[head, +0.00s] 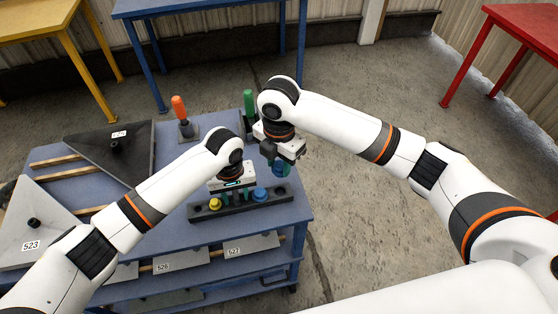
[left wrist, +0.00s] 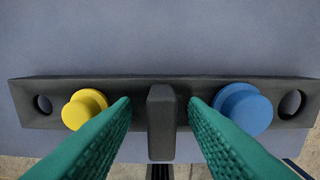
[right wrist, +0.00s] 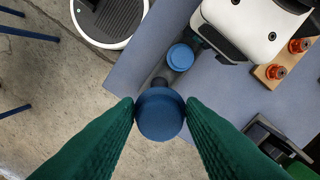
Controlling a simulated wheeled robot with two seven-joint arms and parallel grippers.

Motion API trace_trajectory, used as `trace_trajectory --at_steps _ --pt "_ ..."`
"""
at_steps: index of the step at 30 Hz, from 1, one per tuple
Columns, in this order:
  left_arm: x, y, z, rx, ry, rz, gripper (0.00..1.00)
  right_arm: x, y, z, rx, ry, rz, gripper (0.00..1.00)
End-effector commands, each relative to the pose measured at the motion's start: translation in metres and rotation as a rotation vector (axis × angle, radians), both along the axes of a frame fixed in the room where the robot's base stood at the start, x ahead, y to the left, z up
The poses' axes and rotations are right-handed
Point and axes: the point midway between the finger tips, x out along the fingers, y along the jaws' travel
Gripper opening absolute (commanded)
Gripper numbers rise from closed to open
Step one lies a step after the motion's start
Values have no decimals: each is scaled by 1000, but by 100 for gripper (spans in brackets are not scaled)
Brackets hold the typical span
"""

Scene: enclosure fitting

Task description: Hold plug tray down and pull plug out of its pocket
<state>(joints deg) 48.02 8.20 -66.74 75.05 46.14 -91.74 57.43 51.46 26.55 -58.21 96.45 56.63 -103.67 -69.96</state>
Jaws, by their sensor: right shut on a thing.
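The black plug tray (head: 237,207) lies along the near edge of the blue bench, with a yellow plug (head: 215,204) and a blue plug (head: 260,195) seated in it. In the left wrist view its end pockets, left (left wrist: 42,104) and right (left wrist: 292,103), are empty. My left gripper (head: 233,193) is over the tray's middle, its fingers open on either side of the raised black post (left wrist: 161,120), with gaps showing. My right gripper (head: 280,166) is shut on another blue plug (right wrist: 158,115), held above the tray's right end.
An orange-handled tool (head: 180,108) and a green-handled one (head: 249,102) stand at the back of the bench. Dark and pale panels (head: 110,148) lie to the left. Red parts on a wooden block (right wrist: 270,75) show in the right wrist view. Open floor lies right of the bench.

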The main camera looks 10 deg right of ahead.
Motion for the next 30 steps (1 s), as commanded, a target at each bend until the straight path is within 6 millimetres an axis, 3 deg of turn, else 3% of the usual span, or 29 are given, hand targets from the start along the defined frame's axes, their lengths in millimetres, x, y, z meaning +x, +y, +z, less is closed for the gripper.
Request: trace_trajectory --at_steps 7,15,21,30 --pt "1 -1 19 -3 -3 -1 40 0 0 0 0 0 0 14" --pt "2 -1 77 -4 -4 -1 40 0 0 0 0 0 0 14" --pt "1 0 108 -1 -1 0 40 0 0 0 0 0 0 14" --pt "1 0 120 -1 1 0 40 0 0 0 0 0 0 14"
